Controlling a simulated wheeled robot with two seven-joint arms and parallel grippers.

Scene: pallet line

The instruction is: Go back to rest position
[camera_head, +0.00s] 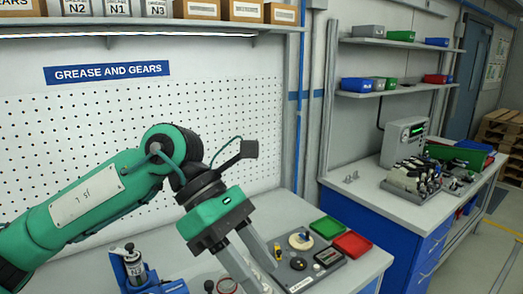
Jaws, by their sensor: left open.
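My left arm comes in from the left in green and black. Its gripper (264,278) points down and to the right over the near workbench (285,212). The two grey fingers are apart and I see nothing held between them; their tips are close to the picture's lower edge. My right gripper is not in the picture.
A grey tray (335,268) with small parts lies right of the fingers, beside green (327,227) and red (352,244) bins. A metal device (134,266) stands at left. A shelf (150,27) with boxes hangs above. A second bench (390,207) stands at right.

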